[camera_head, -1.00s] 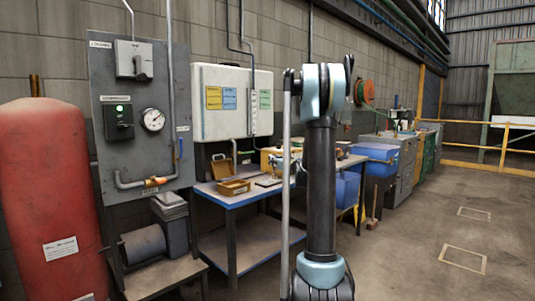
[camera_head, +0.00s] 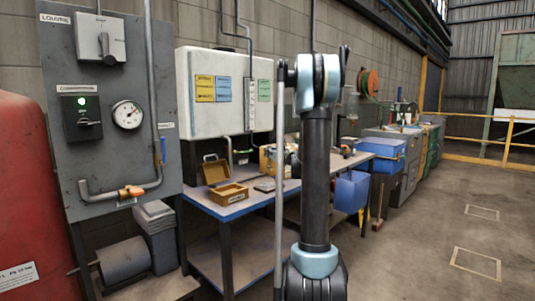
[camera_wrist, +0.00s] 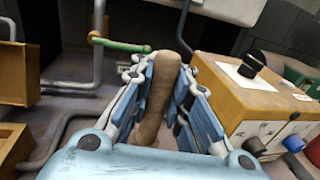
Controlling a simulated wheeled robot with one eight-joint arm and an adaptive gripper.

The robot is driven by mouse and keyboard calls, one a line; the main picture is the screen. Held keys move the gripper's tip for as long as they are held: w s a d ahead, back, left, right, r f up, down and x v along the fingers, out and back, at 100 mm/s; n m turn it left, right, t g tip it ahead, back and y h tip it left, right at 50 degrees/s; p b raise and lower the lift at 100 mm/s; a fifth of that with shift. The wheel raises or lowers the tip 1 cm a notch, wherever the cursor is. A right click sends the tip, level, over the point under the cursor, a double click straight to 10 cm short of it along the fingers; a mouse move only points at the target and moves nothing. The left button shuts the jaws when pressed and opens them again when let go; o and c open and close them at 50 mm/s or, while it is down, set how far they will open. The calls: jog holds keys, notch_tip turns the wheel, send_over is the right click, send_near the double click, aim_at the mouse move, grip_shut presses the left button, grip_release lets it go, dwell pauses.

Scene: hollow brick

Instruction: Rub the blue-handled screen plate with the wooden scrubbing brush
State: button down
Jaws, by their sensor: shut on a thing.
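In the wrist view my gripper (camera_wrist: 163,82) is shut on a brown wooden piece (camera_wrist: 158,95), which looks like the handle of the wooden scrubbing brush. Its bristles do not show. In the head view my arm hides the gripper and the brush. I cannot make out the blue-handled screen plate for certain. A small flat dark item (camera_head: 264,187) lies on the workbench (camera_head: 238,211) beside an open wooden box (camera_head: 229,194), too small to identify.
A wooden box with a black knob (camera_wrist: 252,64) stands close on the right in the wrist view. A grey panel with a gauge (camera_head: 127,114) and a red tank (camera_head: 22,190) stand at left. Blue bins (camera_head: 381,147) stand beyond the bench. Floor at right is clear.

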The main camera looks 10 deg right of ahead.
aim_at(269, 162)
jog(key=shift+f, duration=3.55)
jog(key=shift+s+a+r, duration=0.15)
jog(key=shift+s+r, duration=0.05)
jog(key=shift+s+a+r, duration=0.25)
jog(key=shift+s+a, duration=0.15)
jog(key=shift+a, duration=0.05)
jog(key=shift+s+a+f, duration=0.2)
jog(key=shift+s+a, duration=0.1)
jog(key=shift+a, duration=0.15)
jog(key=shift+s+a+f, duration=0.2)
jog(key=shift+s+a, duration=0.05)
jog(key=shift+a, duration=0.15)
jog(key=shift+s+a+f, duration=0.1)
jog(key=shift+a+f, duration=0.05)
jog(key=shift+w+d, duration=0.2)
jog(key=shift+w, duration=0.15)
jog(key=d, duration=0.1)
jog(key=w+d, duration=0.1)
jog(key=d, duration=0.1)
jog(key=shift+w+r, duration=0.35)
jog(key=shift+s+d+r, duration=0.1)
jog(key=shift+d+r, duration=0.05)
jog(key=shift+r, duration=0.7)
jog(key=shift+a+r, duration=0.2)
jog(key=shift+r, duration=2.6)
jog(key=shift+f, duration=3)
